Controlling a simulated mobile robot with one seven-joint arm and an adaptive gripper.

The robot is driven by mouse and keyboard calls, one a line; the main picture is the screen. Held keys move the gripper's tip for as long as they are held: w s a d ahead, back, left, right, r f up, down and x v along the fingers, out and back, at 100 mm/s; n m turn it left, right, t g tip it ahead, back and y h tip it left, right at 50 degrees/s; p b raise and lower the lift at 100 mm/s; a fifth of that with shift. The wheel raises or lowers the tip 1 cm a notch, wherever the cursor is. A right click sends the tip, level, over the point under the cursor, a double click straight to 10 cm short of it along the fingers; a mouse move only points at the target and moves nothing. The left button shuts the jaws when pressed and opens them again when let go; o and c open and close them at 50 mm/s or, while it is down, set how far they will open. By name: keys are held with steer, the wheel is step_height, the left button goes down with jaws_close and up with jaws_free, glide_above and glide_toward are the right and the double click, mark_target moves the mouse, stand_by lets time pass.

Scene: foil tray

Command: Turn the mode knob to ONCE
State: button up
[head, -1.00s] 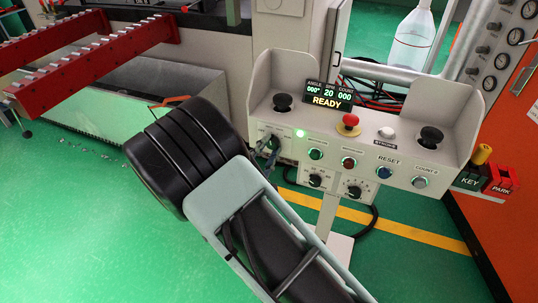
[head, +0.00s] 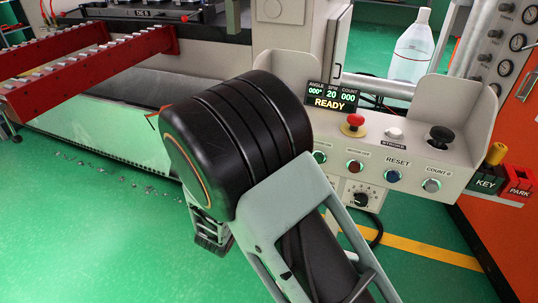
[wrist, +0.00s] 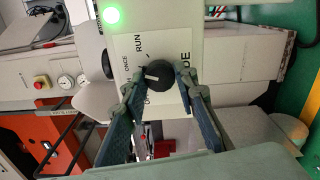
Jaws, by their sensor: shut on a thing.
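The mode knob (wrist: 157,75) is black and round with a pale pointer line, on a white label plate (wrist: 165,50) in the wrist view. ONCE and RUN are printed at its upper left; another label below is partly covered by a finger. The pointer faces left, near ONCE; I cannot tell whether it sits exactly on it. My gripper (wrist: 159,77) has one finger on each side of the knob and is shut on it. In the head view my arm hides the knob and fingertips.
The control box (head: 470,150) carries a READY display (head: 331,95), a red mushroom button (head: 353,124), a black palm button (head: 440,138) and several small buttons. A lower rotary dial (head: 361,198) is beside my arm. A green lamp (wrist: 112,15) glows near the knob.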

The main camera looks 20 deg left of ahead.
stand_by(0.3)
steer(key=o, duration=1.2)
steer(key=shift+c, duration=0.2)
steer(key=s+a, duration=0.1)
steer(key=s, duration=1.1)
